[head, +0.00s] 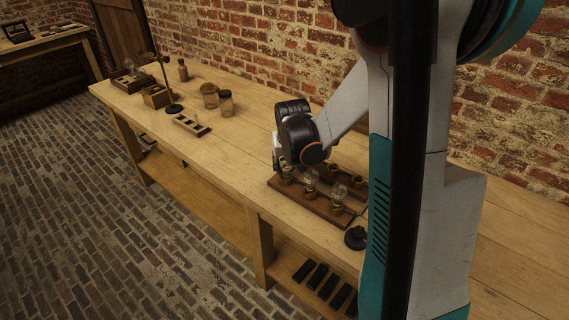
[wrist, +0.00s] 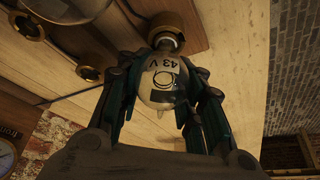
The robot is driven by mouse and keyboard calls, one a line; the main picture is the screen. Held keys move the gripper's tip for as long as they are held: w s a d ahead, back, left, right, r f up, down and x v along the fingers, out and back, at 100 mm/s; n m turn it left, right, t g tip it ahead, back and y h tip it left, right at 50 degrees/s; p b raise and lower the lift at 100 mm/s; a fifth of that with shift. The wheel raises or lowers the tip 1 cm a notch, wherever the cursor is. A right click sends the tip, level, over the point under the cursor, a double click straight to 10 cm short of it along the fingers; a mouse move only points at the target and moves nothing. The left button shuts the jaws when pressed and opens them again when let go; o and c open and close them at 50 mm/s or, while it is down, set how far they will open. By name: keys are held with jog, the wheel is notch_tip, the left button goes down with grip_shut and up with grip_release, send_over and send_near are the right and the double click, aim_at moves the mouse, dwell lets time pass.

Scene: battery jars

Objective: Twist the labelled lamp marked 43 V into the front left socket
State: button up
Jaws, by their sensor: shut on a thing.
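The labelled lamp (wrist: 160,88) is a glass bulb with a pale label reading 43 V. My gripper (wrist: 164,76) is shut on it, one dark finger on each side. The lamp's metal base meets a brass socket (wrist: 176,24) at the top of the wrist view; I cannot tell how deep it sits. In the head view my gripper (head: 282,166) is low over the left end of the wooden socket board (head: 325,211) and mostly hides the held lamp.
A small black round object (head: 355,238) lies by the board's near right end. A rack (head: 191,125), jars (head: 226,103) and a stand (head: 174,107) are farther left on the bench (head: 240,150). Bare bench lies between them and the board. A brick wall runs behind.

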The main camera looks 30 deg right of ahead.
jog(key=shift+m, duration=0.3)
jog(key=m, duration=0.1)
jog(key=m+h, duration=0.1)
jog(key=shift+s+d+f+m+g, duration=0.1)
jog(key=shift+d+m+g, duration=0.05)
jog(key=shift+m+g, duration=0.2)
jog(key=shift+s+d+m+g+h, duration=0.1)
jog(key=shift+m+g+h, duration=0.15)
jog(key=shift+m, duration=0.65)
jog(key=shift+s+d+m+g+h, duration=0.1)
jog(key=shift+m+g+h, duration=0.15)
jog(key=shift+m, duration=0.6)
jog(key=m, duration=0.2)
jog(key=m+g, duration=0.2)
jog(key=m, duration=0.1)
jog(key=shift+s+d+m+h+b, duration=0.15)
jog(key=shift+s+m+h+b, duration=0.15)
jog(key=shift+h+b, duration=0.1)
jog(key=o, duration=1.2)
jog(key=shift+c, duration=0.2)
jog(key=v, duration=1.2)
